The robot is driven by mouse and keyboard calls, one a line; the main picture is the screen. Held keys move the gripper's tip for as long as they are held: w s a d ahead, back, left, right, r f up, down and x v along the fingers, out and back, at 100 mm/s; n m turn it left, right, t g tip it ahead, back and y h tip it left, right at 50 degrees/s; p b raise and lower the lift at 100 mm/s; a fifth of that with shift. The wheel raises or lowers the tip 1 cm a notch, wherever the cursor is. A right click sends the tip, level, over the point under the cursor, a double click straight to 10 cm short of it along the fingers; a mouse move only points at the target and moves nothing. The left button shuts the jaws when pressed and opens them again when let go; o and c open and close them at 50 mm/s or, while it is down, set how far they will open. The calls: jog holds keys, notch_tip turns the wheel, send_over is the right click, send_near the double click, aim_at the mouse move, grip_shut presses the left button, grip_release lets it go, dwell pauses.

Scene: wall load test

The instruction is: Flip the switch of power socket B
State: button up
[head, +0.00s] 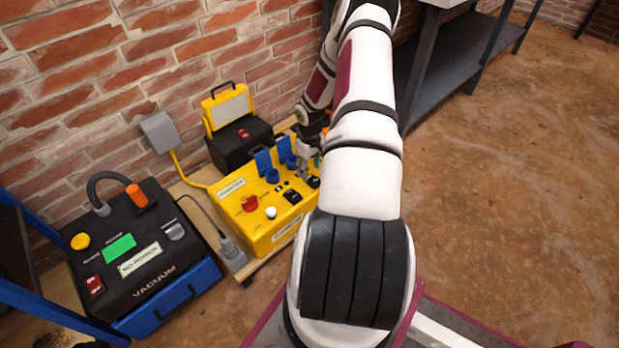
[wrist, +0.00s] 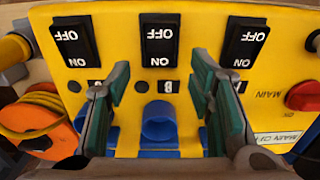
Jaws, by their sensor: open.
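The yellow power box (head: 253,225) stands by the wall in the head view. In the wrist view its face fills the picture upside down, with black rocker switches marked OFF and ON. The middle switch (wrist: 161,40) sits above a small label B (wrist: 168,87), with the blue socket (wrist: 158,122) below it. I cannot tell which way it is set. My gripper (wrist: 160,72) is open and empty, its green-padded fingers either side of label B and the blue socket, apart from the switch. In the head view my gripper (head: 309,163) is over the box's right part, partly hidden by my arm.
A red MAIN knob (wrist: 304,96) is at right in the wrist view; an orange cable reel (wrist: 45,125) is at left. In the head view, a black vacuum unit (head: 130,250) stands left and a dark bench (head: 450,75) stands right. Open floor lies right.

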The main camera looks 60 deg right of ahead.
aim_at(310, 177)
jog(key=shift+f+b, duration=0.5)
jog(key=shift+f, duration=1.05)
grip_shut()
jog(key=shift+s+a+r+t+h, duration=0.1)
jog(key=shift+s+t+h, duration=0.15)
jog(key=shift+t, duration=0.85)
jog(key=shift+s+r+t+h, duration=0.1)
jog(key=shift+s+t+h, duration=0.15)
jog(key=shift+t, duration=0.85)
